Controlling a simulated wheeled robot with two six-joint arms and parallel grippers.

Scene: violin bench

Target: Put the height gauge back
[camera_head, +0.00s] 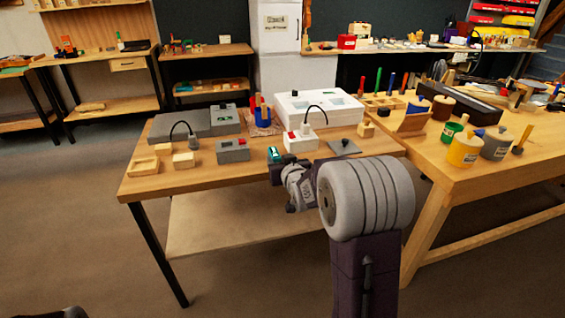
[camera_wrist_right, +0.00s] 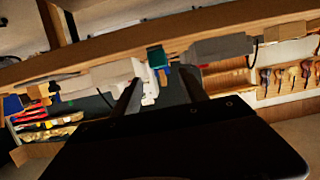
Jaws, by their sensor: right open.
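I cannot tell for certain which thing is the height gauge. A small teal-and-dark block (camera_head: 274,154) stands near the front edge of the bench, between a grey box (camera_head: 232,151) and a white box (camera_head: 300,142). My right gripper (camera_head: 277,172) is at the bench's front edge, just in front of the teal block. In the right wrist view, the right gripper (camera_wrist_right: 162,83) is open and its fingers point towards the teal block (camera_wrist_right: 156,57). The block shows between the fingertips, with no visible grip on it.
The bench (camera_head: 145,185) also bears wooden blocks (camera_head: 183,160), a dark gooseneck device (camera_head: 192,140), a large white case (camera_head: 320,108) and a pen holder (camera_head: 262,116). A second table (camera_head: 475,185) with pots and tools adjoins at right.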

